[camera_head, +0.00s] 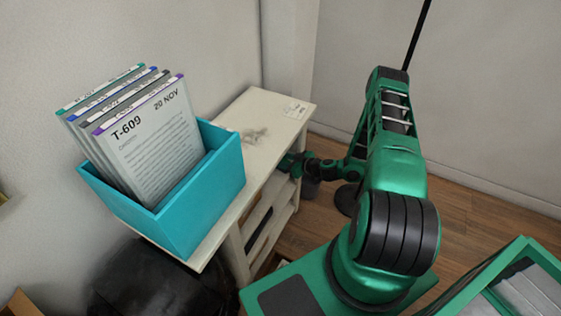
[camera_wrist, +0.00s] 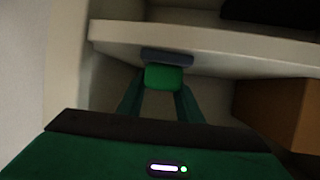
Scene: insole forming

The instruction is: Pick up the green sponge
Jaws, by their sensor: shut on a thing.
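The green sponge (camera_wrist: 164,78) is a small block in the middle of the wrist view, with a dark blue-grey layer (camera_wrist: 167,57) along its far side. My gripper (camera_wrist: 162,92) is shut on the sponge, one green finger at each side. The sponge is close to the pale edge of a shelf board; I cannot tell whether it touches it. In the head view my gripper (camera_head: 289,164) is at the right side of the white shelf unit (camera_head: 297,110), just below its top. The sponge cannot be made out there.
A turquoise box (camera_head: 215,185) with several document folders (camera_head: 150,140) stands on the shelf unit's top. In the wrist view a brown box (camera_wrist: 275,112) lies to the right and a shelf board (camera_wrist: 225,52) crosses ahead. Wooden floor (camera_head: 465,215) is free to the right.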

